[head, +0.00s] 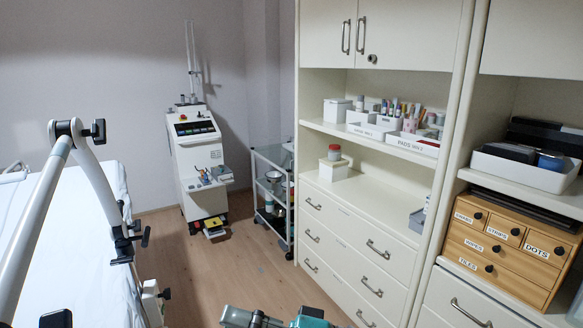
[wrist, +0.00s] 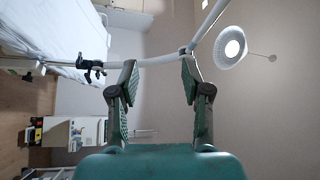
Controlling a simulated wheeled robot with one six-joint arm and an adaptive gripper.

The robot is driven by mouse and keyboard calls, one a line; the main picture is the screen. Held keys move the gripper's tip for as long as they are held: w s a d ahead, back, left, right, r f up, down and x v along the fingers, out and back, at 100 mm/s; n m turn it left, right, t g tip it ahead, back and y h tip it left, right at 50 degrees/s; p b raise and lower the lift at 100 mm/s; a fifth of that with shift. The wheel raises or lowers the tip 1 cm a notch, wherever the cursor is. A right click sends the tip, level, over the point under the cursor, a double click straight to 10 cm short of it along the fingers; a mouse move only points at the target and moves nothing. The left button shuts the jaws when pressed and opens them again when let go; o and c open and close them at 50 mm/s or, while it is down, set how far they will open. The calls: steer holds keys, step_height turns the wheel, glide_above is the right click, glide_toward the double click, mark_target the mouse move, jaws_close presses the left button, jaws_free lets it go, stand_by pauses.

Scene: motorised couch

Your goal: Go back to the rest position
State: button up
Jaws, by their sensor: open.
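My gripper (wrist: 159,80) is open in the wrist view, its two green-padded fingers apart with nothing held between them. A pale jointed pole (wrist: 150,64) passes behind the fingers in that view; I cannot tell how far off it is. At the bottom edge of the head view a teal and grey piece of my arm shows, mostly cut off. The white couch (head: 85,240) stands at the left of the head view and at the upper left of the wrist view (wrist: 60,38), which is turned sideways.
A pale tubular arm (head: 40,215) with black knobs rises beside the couch. A white machine (head: 195,160) and a small trolley (head: 275,195) stand at the back. White cabinets (head: 350,225) with a wooden drawer box (head: 505,245) line the right. Wooden floor (head: 235,262) is clear between.

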steer(key=w+d+f+m+t+h, duration=0.1)
steer(key=d+f+m+t+h, duration=0.2)
steer(key=f+t, duration=0.35)
steer(key=d+f+m+t+h, duration=0.2)
steer(key=d+f+m+t, duration=0.15)
steer(key=f, duration=0.55)
steer(key=s+d+f+m+t+h, duration=0.1)
steer(key=s+d+f+h, duration=0.25)
steer(key=f, duration=0.25)
steer(key=s+d+f+m+t+h, duration=0.1)
steer(key=s+d+f+h, duration=0.2)
steer(key=d+f+h, duration=0.15)
steer(key=s+d+f+n+h, duration=0.1)
steer(key=s+d+f+h, duration=0.25)
steer(key=s, duration=0.35)
steer(key=s+d+f+n+h, duration=0.1)
steer(key=s+d+f+h, duration=0.1)
steer(key=s+d, duration=0.35)
steer(key=s+d+r+n, duration=0.1)
steer(key=s+r+n, duration=0.1)
steer(key=s, duration=0.5)
steer(key=s+d+r+n+h, duration=0.1)
steer(key=s+r+n, duration=0.1)
steer(key=s, duration=0.4)
steer(key=shift+s+d+n, duration=0.2)
steer(key=shift+s+n, duration=0.15)
steer(key=shift+s, duration=0.05)
steer(key=shift+h, duration=0.25)
